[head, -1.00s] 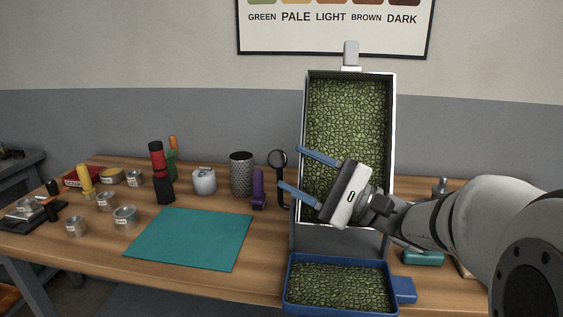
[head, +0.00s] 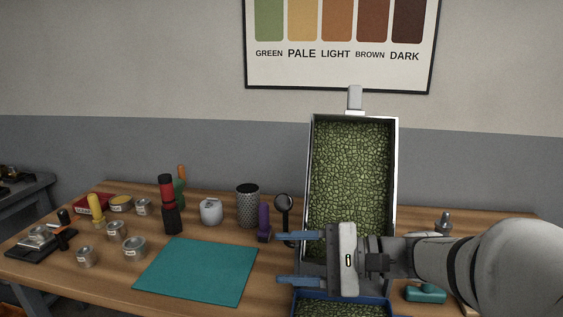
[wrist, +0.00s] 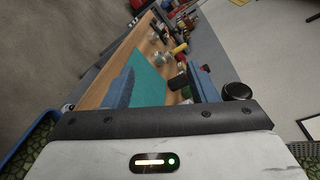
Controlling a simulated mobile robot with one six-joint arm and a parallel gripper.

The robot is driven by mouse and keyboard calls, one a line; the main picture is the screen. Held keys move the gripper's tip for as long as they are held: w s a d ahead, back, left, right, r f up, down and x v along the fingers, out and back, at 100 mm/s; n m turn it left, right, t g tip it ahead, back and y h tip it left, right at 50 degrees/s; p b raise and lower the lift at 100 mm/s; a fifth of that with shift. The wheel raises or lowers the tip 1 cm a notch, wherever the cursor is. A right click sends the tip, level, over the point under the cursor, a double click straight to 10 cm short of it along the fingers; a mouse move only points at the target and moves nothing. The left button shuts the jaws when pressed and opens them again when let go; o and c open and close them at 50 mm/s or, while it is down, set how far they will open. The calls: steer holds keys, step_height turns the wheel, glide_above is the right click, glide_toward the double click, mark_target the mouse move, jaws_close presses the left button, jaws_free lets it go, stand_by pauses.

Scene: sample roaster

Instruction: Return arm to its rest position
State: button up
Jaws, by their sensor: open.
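My gripper (head: 298,259) is open and empty, its two blue fingers pointing left in the head view. It is in front of the lower part of the tall roaster box (head: 394,170), which is filled with green beans (head: 352,175). In the wrist view, both blue fingers of my gripper (wrist: 160,90) stand wide apart with nothing between them nearby; the table lies beyond. My grey arm comes in from the right. A blue tray (head: 340,298) of green beans sits below the box, partly cut off by the frame and partly behind the gripper.
A teal mat (head: 198,270) lies on the wooden table. Several tins, a red and black bottle (head: 170,205), a mesh cup (head: 248,205), a purple tool (head: 264,222) and a black-handled ring tool (head: 284,210) stand behind or left of it. A teal item (head: 426,292) is at right.

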steer(key=s+d+f+n+g+h+p, duration=0.2)
steer(key=s+d+n+g+h+p, duration=0.15)
steer(key=s+h+p, duration=0.5)
steer(key=w+d+r+n+t+h+p, duration=0.1)
steer(key=d+r+n+t+h+p, duration=0.2)
steer(key=d+n+h+p, duration=0.2)
steer(key=d+h, duration=0.2)
steer(key=d, duration=0.1)
steer(key=shift+w+d+r+h, duration=0.15)
steer(key=shift+d+r+h, duration=0.15)
steer(key=shift+h, duration=0.05)
